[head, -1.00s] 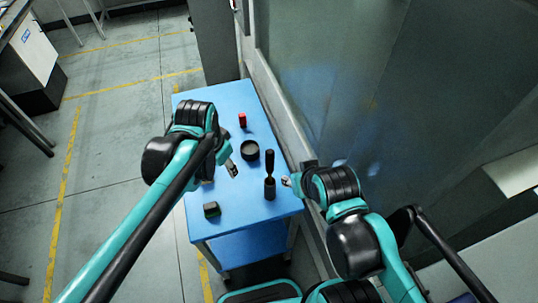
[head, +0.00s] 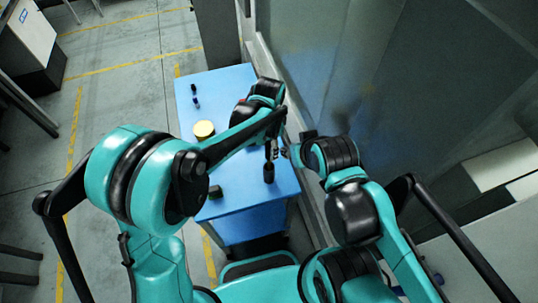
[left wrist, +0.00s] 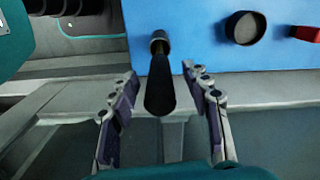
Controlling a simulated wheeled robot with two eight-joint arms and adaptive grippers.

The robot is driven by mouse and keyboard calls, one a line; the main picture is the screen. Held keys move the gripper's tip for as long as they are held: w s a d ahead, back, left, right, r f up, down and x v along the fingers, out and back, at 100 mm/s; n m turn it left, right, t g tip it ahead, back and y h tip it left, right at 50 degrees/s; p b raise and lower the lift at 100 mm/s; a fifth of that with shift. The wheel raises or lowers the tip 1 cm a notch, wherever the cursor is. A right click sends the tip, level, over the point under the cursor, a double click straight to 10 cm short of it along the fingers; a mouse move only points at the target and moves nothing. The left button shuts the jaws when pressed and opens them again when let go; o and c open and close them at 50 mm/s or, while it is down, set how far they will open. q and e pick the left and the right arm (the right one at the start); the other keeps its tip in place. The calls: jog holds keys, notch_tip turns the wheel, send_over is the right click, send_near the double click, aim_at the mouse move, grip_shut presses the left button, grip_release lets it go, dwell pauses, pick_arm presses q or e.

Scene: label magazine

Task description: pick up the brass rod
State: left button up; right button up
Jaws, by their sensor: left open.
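No brass-coloured rod shows clearly. In the head view the left gripper (head: 272,152) points down over the holder and partly hides the handle.
The left wrist view shows a dark round dish (left wrist: 245,28) and a red piece (left wrist: 306,33). A wall stands close at right.

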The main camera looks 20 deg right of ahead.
pick_arm(q)
jog(key=shift+f, duration=0.55)
jog(key=shift+c, duration=0.4)
grip_shut()
jog(key=shift+r, duration=0.2)
